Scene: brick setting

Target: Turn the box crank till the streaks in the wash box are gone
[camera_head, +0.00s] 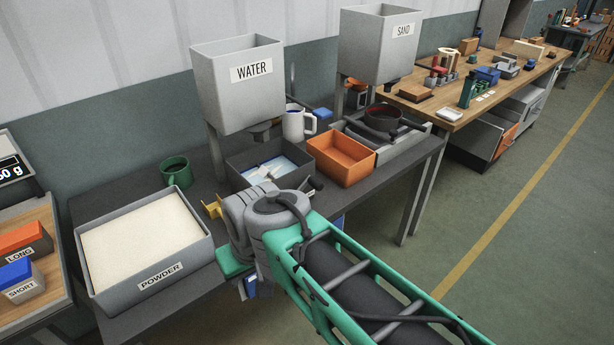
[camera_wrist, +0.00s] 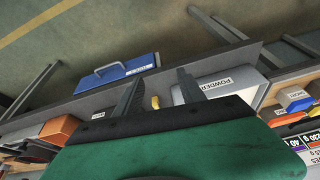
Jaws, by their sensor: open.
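The wash box (camera_head: 234,165) is a dark open box under the WATER hopper. Pale bluish-white contents with brownish marks show inside it. A dark handle-like part (camera_head: 314,184) at its right front corner may be the crank; my arm hides much of that side. My gripper (camera_wrist: 158,84) is open, its two dark fingers apart in the wrist view. In the head view its green body is at the table's front edge, left of and nearer than the wash box, with its fingers mostly hidden. A small yellow piece (camera_wrist: 155,102) shows beyond the gripper in the wrist view, not visibly gripped.
The POWDER tray (camera_head: 203,255) is left of my gripper. An orange tray (camera_head: 314,142) stands right of the wash box. A white mug (camera_head: 293,124) and green cup (camera_head: 176,171) stand behind. The WATER (camera_head: 228,92) and SAND (camera_head: 362,55) hoppers overhang the table. A blue handled panel (camera_wrist: 135,65) is below.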

